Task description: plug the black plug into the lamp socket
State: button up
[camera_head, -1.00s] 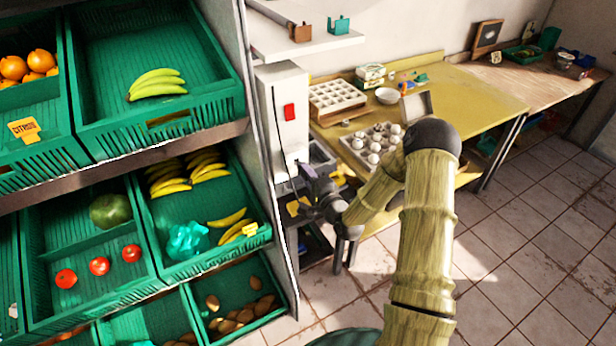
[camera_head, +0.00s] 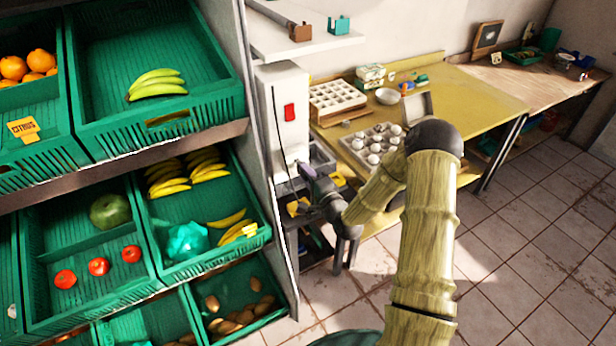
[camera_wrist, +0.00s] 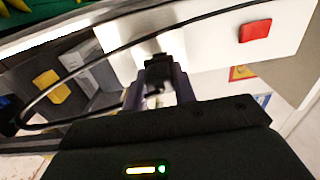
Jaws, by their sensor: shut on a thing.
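My gripper (camera_head: 307,174) is beside the lower front of the white box (camera_head: 285,108) with a red switch (camera_head: 289,112). In the wrist view my gripper (camera_wrist: 159,78) is shut on the black plug (camera_wrist: 158,70), which sits between the two fingers. The plug points toward the white face (camera_wrist: 205,42) of the box. The lamp socket cannot be made out behind the plug, and I cannot tell whether plug and box touch. A black cable (camera_wrist: 100,52) arcs across the wrist view.
Green produce crates (camera_head: 165,120) fill the rack on the left. A white shelf (camera_head: 300,42) is above the box. A yellow-green worktop (camera_head: 470,95) with an egg tray (camera_head: 360,155) stands behind my arm. The tiled floor (camera_head: 520,245) at right is clear.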

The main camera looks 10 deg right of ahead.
jog(key=shift+b+x, duration=0.45)
jog(key=shift+x, duration=0.85)
jog(key=o, duration=1.1)
jog(key=shift+c, duration=0.2)
jog(key=shift+s, duration=0.1)
jog(key=b+v, duration=0.4)
jog(key=v, duration=1.3)
